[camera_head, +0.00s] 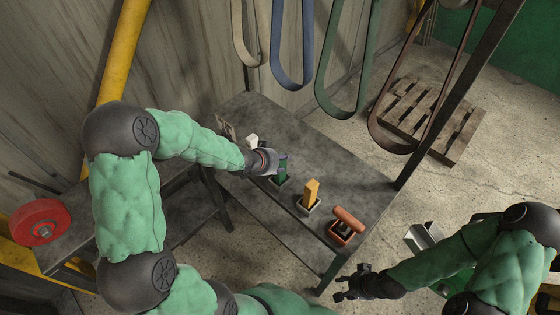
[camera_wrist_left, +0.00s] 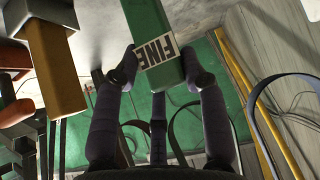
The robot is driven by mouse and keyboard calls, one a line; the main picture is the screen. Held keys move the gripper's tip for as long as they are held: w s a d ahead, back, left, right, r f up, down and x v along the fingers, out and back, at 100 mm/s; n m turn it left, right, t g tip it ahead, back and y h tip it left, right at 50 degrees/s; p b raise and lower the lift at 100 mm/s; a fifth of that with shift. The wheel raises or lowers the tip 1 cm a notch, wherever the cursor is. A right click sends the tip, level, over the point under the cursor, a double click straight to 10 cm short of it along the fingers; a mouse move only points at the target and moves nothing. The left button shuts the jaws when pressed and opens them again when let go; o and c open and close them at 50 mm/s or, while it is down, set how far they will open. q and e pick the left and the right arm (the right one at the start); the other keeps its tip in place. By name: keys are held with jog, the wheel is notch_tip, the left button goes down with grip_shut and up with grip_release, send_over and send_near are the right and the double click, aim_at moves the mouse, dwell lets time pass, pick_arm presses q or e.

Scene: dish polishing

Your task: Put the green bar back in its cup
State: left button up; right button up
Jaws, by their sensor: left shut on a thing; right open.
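My left gripper (camera_head: 284,162) is shut on the green bar (camera_head: 282,173), which stands about upright below its fingers. In the left wrist view the green bar (camera_wrist_left: 150,30) carries a pale label reading FINE and sits between the fingers of the left gripper (camera_wrist_left: 160,72). In the head view the green bar's lower end is at its small cup (camera_head: 279,183) on the table; I cannot tell whether it is inside or just above it. My right gripper (camera_head: 348,289) is open and empty, off the table's near right side.
A yellow bar (camera_head: 311,190) stands in a cup to the right. Beyond it a red-brown bar (camera_head: 349,218) lies tilted across another cup (camera_head: 345,235). A white block (camera_head: 252,140) is behind my left gripper. Belts (camera_head: 291,60) hang behind the grey table (camera_head: 335,155).

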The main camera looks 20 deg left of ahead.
pick_arm(q)
jog(key=shift+f+b, duration=0.5)
jog(key=shift+f, duration=0.05)
jog(key=o, duration=1.2)
jog(key=shift+s+r, duration=0.1)
jog(key=shift+v, duration=5.9)
jog(key=shift+r, duration=0.1)
notch_tip(320, 180, up, 7)
jog(key=p, duration=0.8)
